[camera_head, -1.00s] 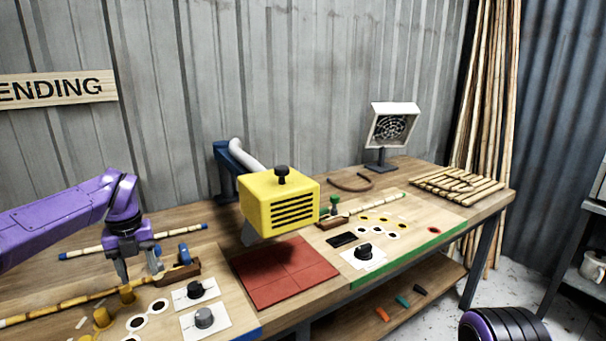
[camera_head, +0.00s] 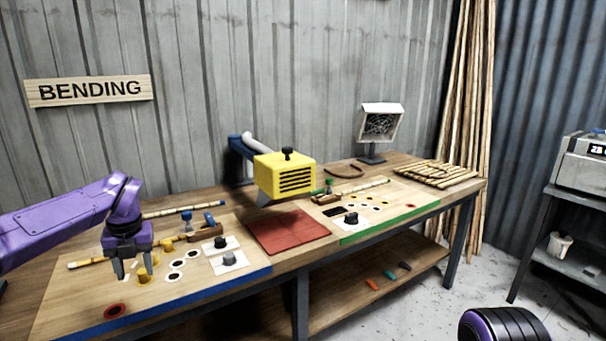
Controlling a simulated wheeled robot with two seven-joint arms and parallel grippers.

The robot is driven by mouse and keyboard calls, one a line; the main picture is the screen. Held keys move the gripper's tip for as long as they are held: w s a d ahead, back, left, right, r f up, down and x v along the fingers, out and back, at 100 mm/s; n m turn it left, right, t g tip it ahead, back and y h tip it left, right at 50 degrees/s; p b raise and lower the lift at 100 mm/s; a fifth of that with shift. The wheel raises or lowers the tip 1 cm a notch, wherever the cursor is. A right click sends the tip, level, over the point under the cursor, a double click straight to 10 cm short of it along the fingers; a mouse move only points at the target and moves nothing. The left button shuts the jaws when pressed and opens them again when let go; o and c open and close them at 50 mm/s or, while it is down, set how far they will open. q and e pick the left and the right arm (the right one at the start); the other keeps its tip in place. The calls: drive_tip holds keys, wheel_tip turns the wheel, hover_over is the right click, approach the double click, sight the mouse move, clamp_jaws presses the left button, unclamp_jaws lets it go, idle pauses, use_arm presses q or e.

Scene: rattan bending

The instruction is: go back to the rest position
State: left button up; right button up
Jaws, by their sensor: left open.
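My left gripper (camera_head: 127,268) hangs from the purple arm at the left, fingers pointing down over the left part of the workbench (camera_head: 70,315). Its two fingers are apart with nothing seen between them. It is close to a yellow peg (camera_head: 145,272); whether they touch I cannot tell. A rattan pole (camera_head: 88,262) lies partly hidden behind the gripper. My right gripper is not in view; only a dark, purple-rimmed part of mine shows at the lower right.
A yellow heater box (camera_head: 285,178) stands over a red tile pad (camera_head: 290,231) mid-bench. A fan (camera_head: 381,123) and a bamboo rack (camera_head: 436,173) are at the far right end. Knobs (camera_head: 229,258) sit near the front edge. The floor (camera_head: 420,305) right of the bench shows clear.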

use_arm(q)
drive_tip(key=s+d+f+m+t+y, duration=0.2)
drive_tip(key=s+d+f+m, duration=0.1)
drive_tip(key=f+m, duration=0.45)
drive_tip(key=s+d+f+m+t+y, duration=0.2)
drive_tip(key=f+m, duration=0.5)
drive_tip(key=f, duration=0.2)
drive_tip(key=s+d+f+m+t+y, duration=0.2)
drive_tip(key=s+d+f+m+t, duration=0.1)
drive_tip(key=f+m, duration=0.5)
drive_tip(key=s+f+m+g+h, duration=0.1)
drive_tip(key=s+f+m, duration=0.3)
drive_tip(key=s, duration=0.6)
drive_tip(key=s+f+m+g+h, duration=0.1)
drive_tip(key=s+f+m+g, duration=0.1)
drive_tip(key=s, duration=0.8)
drive_tip(key=s+f+m+g+h, duration=0.1)
drive_tip(key=s+f+m, duration=0.4)
drive_tip(key=s, duration=0.5)
drive_tip(key=shift+s+d+f+m+g+h, duration=0.25)
drive_tip(key=shift+s+f+m+h, duration=0.2)
drive_tip(key=shift+f, duration=0.3)
